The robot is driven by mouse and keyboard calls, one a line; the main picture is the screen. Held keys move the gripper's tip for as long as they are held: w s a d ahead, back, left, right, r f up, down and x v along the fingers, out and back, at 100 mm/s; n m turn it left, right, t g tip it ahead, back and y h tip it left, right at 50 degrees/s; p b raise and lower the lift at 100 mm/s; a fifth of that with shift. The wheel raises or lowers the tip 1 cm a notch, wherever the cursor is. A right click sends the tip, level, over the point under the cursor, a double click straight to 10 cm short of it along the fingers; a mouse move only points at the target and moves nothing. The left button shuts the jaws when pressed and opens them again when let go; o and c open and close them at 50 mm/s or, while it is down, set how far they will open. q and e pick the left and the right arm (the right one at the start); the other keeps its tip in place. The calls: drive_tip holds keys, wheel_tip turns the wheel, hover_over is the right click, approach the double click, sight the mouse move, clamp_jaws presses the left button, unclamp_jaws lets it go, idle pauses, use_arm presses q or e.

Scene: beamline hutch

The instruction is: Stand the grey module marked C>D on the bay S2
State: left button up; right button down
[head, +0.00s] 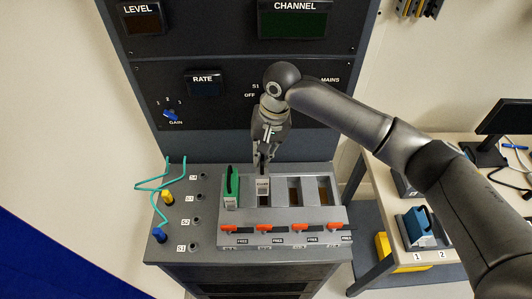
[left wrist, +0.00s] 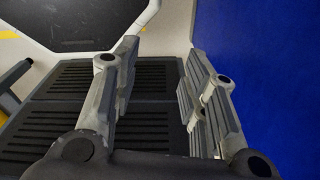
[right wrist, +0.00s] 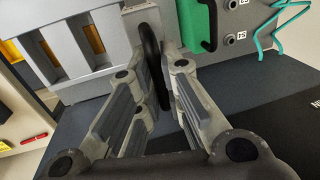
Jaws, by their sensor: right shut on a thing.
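The grey module (head: 263,187) carries a small label on its face, too small to read. It is upright at the second bay from the left in the grey rack (head: 225,212). I cannot tell whether it is fully seated or slightly above the bay floor. My right gripper (head: 263,163) is shut on its black handle, which shows between the fingers in the right wrist view (right wrist: 150,58). The bay markings on the rack front are too small to read. My left gripper (left wrist: 160,62) is open and empty, away from the rack, over a dark slatted surface.
A green module (head: 232,183) stands in the leftmost bay, close beside the grey one. The two right bays (head: 294,192) are empty. Orange levers (head: 267,228) line the rack front. Teal cable (head: 153,186), yellow plug (head: 167,197) and blue plug (head: 160,236) lie left.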

drive_tip(key=shift+d+f+b, duration=0.25)
drive_tip(key=shift+f+b, duration=0.45)
drive_tip(key=shift+b, duration=0.1)
wheel_tip(320, 180, down, 4)
drive_tip(key=b, duration=0.5)
drive_tip(key=shift+f, duration=0.1)
drive_tip(key=shift+a+f+b, duration=0.1)
drive_tip(key=shift+f+b, duration=0.85)
drive_tip(key=shift+b, duration=0.3)
use_arm(q)
wheel_tip(320, 180, down, 9)
drive_tip(key=shift+d, duration=0.2)
drive_tip(key=shift+s+d, duration=0.1)
drive_tip(key=shift+r, duration=0.15)
use_arm(e)
drive_tip(key=shift+f, duration=0.45)
drive_tip(key=c, duration=1.5)
unclamp_jaws()
drive_tip(key=shift+f, duration=0.1)
